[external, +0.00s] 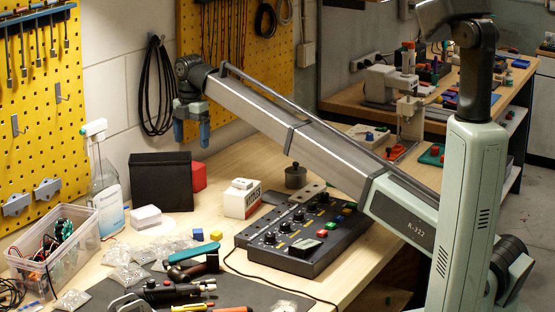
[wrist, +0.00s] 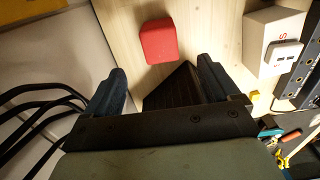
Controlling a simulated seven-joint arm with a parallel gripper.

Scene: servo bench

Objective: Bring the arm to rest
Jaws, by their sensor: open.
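My gripper (external: 191,124) hangs at the end of my extended arm, above the back of the wooden bench near the wall. Its two blue-grey fingers are apart with nothing between them, and it points downward. In the wrist view my gripper (wrist: 160,82) is open over a black box (wrist: 178,88) and a red block (wrist: 160,41). The black box (external: 160,181) stands below the gripper in the external view, with the red block (external: 199,176) beside it on the right. The gripper is apart from both.
A spray bottle (external: 106,185) and a clear bin (external: 56,252) stand at left. A white box (external: 241,200) and a control panel (external: 302,237) lie to the right. Black cables (external: 157,88) hang on the wall beside the gripper. Tools (external: 180,290) lie in front.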

